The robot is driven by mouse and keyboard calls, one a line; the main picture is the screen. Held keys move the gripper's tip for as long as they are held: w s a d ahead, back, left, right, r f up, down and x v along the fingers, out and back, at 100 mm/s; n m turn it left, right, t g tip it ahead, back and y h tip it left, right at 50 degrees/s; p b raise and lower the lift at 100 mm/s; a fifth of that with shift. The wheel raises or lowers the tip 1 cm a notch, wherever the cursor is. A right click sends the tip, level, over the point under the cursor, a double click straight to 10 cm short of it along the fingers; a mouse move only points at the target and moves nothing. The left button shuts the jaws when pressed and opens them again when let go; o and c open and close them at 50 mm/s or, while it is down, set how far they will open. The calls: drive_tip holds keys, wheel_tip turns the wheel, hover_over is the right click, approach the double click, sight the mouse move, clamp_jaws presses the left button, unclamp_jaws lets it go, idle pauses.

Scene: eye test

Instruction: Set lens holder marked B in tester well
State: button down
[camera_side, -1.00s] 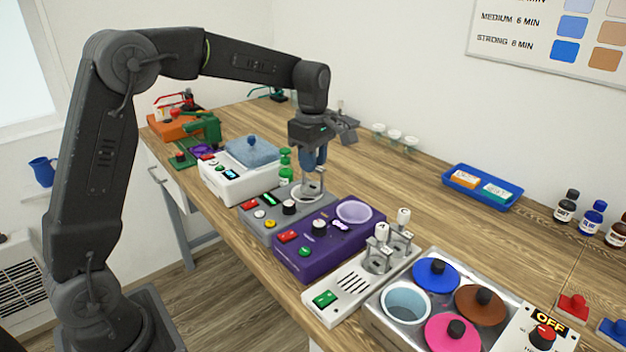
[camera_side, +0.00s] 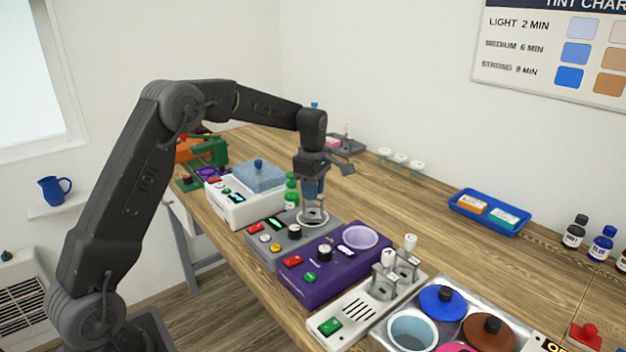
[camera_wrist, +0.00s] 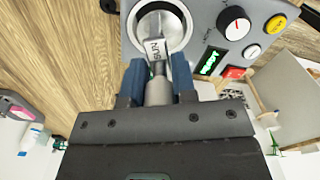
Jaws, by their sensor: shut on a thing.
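My gripper (camera_side: 313,190) is over the grey tester (camera_side: 268,238), pointing down. In the wrist view its blue fingers (camera_wrist: 158,82) are shut on the grey stem of a lens holder (camera_wrist: 158,90). The holder's white tag (camera_wrist: 158,46) has lettering that looks like "SUN"; I see no B on it. The holder's lower end is at the tester's round well (camera_wrist: 180,28); I cannot tell whether it is fully seated. Two other lens holders with white-topped stems (camera_side: 388,262) stand in a white rack (camera_side: 345,312); their marks are too small to read.
A purple unit (camera_side: 310,265) with its own round well stands beside the tester. A white unit (camera_side: 240,205) and green bottle (camera_side: 291,190) are on the other side. A metal tray with coloured lids (camera_side: 443,300) is in front. Table between here and the blue tray (camera_side: 488,213) is clear.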

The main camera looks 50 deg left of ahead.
sight(313, 213)
drive_tip(key=shift+f, duration=2.2)
drive_tip(key=shift+f, duration=0.3)
drive_tip(key=c, duration=0.5)
unclamp_jaws()
drive_tip(key=shift+r, duration=0.1)
drive_tip(key=shift+r, duration=2.95)
